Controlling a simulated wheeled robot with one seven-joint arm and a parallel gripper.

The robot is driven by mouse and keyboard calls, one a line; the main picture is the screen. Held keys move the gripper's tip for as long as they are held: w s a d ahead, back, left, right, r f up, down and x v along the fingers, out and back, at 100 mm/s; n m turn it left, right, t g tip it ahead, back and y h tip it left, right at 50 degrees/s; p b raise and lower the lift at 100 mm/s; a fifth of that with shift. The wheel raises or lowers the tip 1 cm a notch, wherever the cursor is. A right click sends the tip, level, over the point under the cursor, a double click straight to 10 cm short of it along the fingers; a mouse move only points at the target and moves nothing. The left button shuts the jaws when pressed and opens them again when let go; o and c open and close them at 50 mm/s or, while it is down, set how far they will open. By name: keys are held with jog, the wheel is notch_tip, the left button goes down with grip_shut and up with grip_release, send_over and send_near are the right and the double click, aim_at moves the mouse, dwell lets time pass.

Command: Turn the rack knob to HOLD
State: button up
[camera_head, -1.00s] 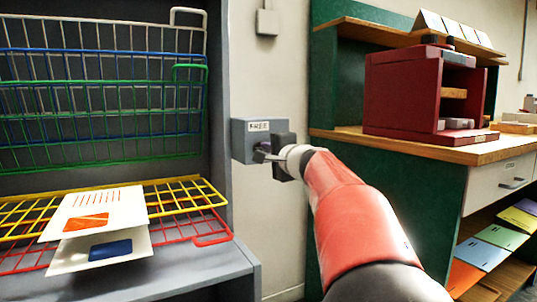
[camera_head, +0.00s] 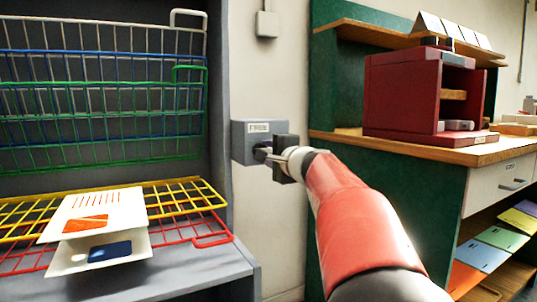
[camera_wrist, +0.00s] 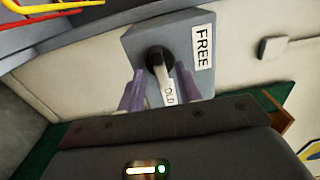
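The rack knob (camera_wrist: 158,60) is a dark round hub with a pale lever, on a grey box (camera_head: 240,142) fixed to the wall. In the wrist view the lever points down, beside a label (camera_wrist: 168,92) of which "OLD" shows. The FREE label (camera_wrist: 203,47) is on the box's right side there, and at its top in the head view. My gripper (camera_wrist: 160,76) has its two purple fingers on either side of the lever, with small gaps showing. Whether either finger touches the knob is unclear. In the head view my gripper (camera_head: 272,158) partly hides the knob.
A wire rack with a yellow shelf (camera_head: 185,196) and a red shelf (camera_head: 212,239) stands left of the box, with cards (camera_head: 105,218) on it. A wooden counter (camera_head: 430,150) with a dark red cabinet (camera_head: 400,95) is at the right. Bare wall (camera_head: 285,65) lies above the box.

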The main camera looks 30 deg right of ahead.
jog(key=s, duration=0.7)
jog(key=shift+s+b, duration=0.15)
jog(key=shift+b, duration=0.25)
jog(key=shift+d, duration=0.1)
jog(key=s+a+f+n+g+y+p, duration=0.1)
jog(key=s+a+f+n+g+p, duration=0.1)
jog(key=s+a+f+n+g, duration=0.3)
jog(key=s+a+f+n+y+p, duration=0.1)
jog(key=s+a+f+n+p, duration=0.2)
jog(key=a, duration=0.4)
jog(key=s+a+f+n+g+y+p, duration=0.1)
jog(key=s+a+f+n+g+p, duration=0.15)
jog(key=s+a, duration=0.35)
jog(key=s+f+n+g+h+p, duration=0.3)
jog(key=s+f+n+g, duration=0.2)
jog(key=s+f, duration=0.5)
jog(key=s+a+n, duration=0.1)
jog(key=s+n, duration=0.1)
jog(key=s, duration=0.1)
jog(key=shift+s+f+h+p, duration=0.2)
jog(key=shift+h+p, duration=0.1)
jog(key=shift+p, duration=0.1)
